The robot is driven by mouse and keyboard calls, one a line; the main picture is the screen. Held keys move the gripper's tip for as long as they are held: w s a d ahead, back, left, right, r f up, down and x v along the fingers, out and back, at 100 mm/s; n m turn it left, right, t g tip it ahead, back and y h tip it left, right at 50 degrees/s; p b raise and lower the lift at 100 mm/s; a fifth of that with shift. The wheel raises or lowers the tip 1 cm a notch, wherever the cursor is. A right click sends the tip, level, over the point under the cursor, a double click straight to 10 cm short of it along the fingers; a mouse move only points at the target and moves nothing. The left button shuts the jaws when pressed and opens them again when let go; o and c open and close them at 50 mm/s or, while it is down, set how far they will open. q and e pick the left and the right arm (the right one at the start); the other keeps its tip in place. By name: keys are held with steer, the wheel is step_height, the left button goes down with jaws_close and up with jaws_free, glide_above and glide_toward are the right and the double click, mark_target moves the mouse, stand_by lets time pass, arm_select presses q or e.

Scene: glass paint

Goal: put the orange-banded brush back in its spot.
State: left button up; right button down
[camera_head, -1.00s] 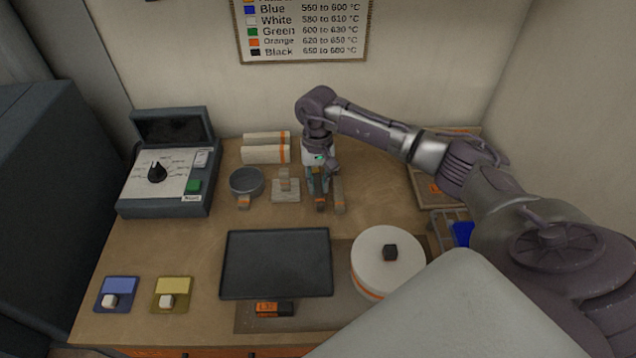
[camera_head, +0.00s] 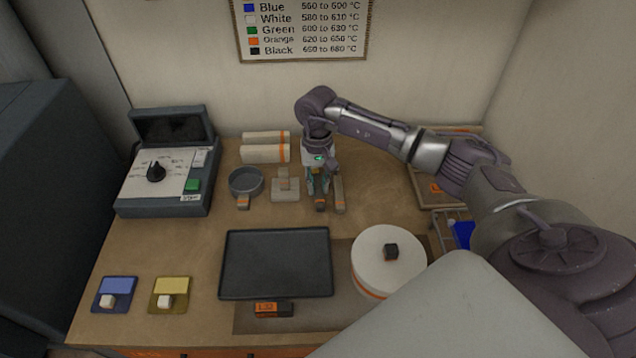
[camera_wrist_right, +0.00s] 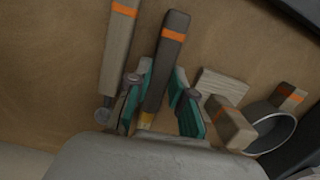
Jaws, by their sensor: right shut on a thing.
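My right gripper (camera_head: 318,184) is low over the back of the bench. In the right wrist view its teal-padded fingers (camera_wrist_right: 163,92) are on either side of a dark handle with an orange band, the orange-banded brush (camera_wrist_right: 168,58). A yellow part of it shows near the palm. The brush's banded end also shows below the fingers in the head view (camera_head: 320,204). A paler orange-banded bar (camera_wrist_right: 121,45) lies close beside the gripper. I cannot tell whether the brush touches the bench. My left gripper is not in view.
A pale wooden block stand (camera_head: 286,190) and a round grey dish (camera_head: 246,182) are left of the gripper. A dark tray (camera_head: 276,264) and a white turntable (camera_head: 376,262) stand in front. White rolls (camera_head: 264,154) lie behind.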

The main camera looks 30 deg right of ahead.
steer(key=shift+f+b, duration=0.2)
steer(key=shift+b, duration=0.1)
steer(key=c, duration=0.9)
jaws_free()
steer(key=shift+c, duration=0.2)
steer(key=shift+r, duration=0.15)
